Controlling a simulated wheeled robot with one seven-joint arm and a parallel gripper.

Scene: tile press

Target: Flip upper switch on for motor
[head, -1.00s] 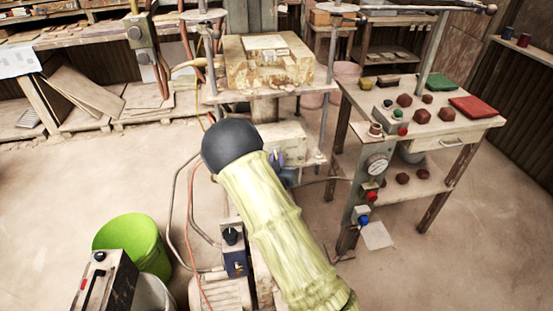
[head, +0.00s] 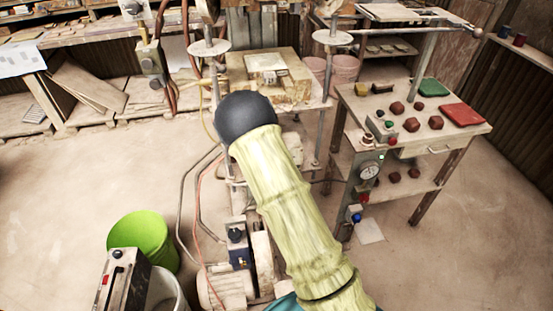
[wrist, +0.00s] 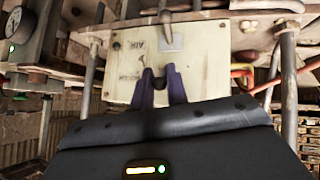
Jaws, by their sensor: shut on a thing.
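In the wrist view a cream control panel (wrist: 120,60) carries lettering that appears upside down, "AIR" among it. A grey metal switch part (wrist: 170,42) shows on its far half in the picture. My gripper (wrist: 160,72) has two purple fingers close together at the panel's near half. They are shut on a small part there, seemingly the switch, which they mostly hide; I cannot tell its on or off position. In the head view my pale yellow arm hides the gripper and most of the panel under the press (head: 270,75).
A side table (head: 445,130) with red pieces and a gauge post (head: 369,172) stands to the right. A lime bucket (head: 143,240) and a motor (head: 226,287) are low on the left and front. Posts flank the panel in the wrist view. Open floor lies at left and right.

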